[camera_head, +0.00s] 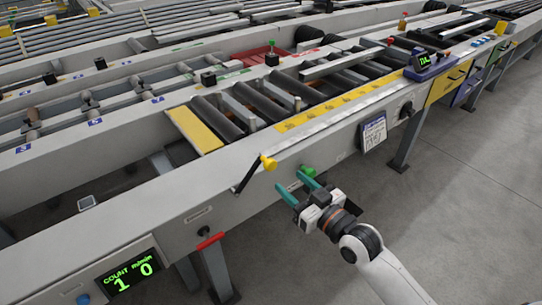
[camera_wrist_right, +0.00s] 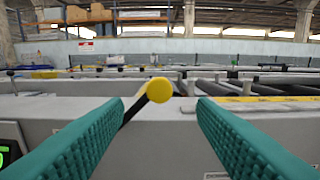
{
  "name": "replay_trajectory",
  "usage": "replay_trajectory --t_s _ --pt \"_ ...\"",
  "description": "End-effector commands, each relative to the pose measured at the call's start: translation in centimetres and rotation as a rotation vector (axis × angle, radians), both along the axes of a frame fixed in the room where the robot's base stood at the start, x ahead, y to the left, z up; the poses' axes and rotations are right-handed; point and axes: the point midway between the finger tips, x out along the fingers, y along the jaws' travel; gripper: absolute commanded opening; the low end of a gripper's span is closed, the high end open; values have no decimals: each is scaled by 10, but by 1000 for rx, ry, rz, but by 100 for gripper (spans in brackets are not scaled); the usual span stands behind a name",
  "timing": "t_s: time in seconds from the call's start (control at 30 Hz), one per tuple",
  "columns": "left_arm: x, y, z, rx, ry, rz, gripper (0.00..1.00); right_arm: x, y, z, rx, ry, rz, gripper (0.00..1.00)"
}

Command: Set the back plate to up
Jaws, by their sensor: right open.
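A lever with a yellow round knob (camera_head: 268,162) and a dark arm (camera_head: 247,178) stands on the front rail of the table, its arm tilted up to the right. My right gripper (camera_head: 293,181) has teal fingers, is open and empty, and is in front of the rail, just below and right of the knob. In the right wrist view the yellow knob (camera_wrist_right: 159,90) shows between the open fingertips (camera_wrist_right: 160,105), apart from both. A yellow-topped plate (camera_head: 195,130) lies at the left end of the rollers; I cannot tell whether it is the back plate. My left gripper is not in view.
A green knob (camera_head: 308,172) is on the rail face close to my right fingers. A red-handled part (camera_head: 210,241) and a green count display (camera_head: 131,278) are at lower left. A paper card (camera_head: 373,132) hangs on the rail. The floor (camera_head: 455,205) at right is clear.

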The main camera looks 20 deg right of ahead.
Motion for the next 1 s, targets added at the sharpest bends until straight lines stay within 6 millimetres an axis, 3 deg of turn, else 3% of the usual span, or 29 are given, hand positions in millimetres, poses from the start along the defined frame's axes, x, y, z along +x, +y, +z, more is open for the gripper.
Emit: replay_trajectory --t_s 0.17,0.5,0.7,1.0 --pt "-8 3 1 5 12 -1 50 33 11 2 1 -3 -1 52" --pt "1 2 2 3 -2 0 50 89 32 0 -1 0 -1 52" --pt "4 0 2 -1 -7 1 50 101 36 0 -3 1 0 52" --pt "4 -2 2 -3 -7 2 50 102 37 -1 -2 2 0 48"
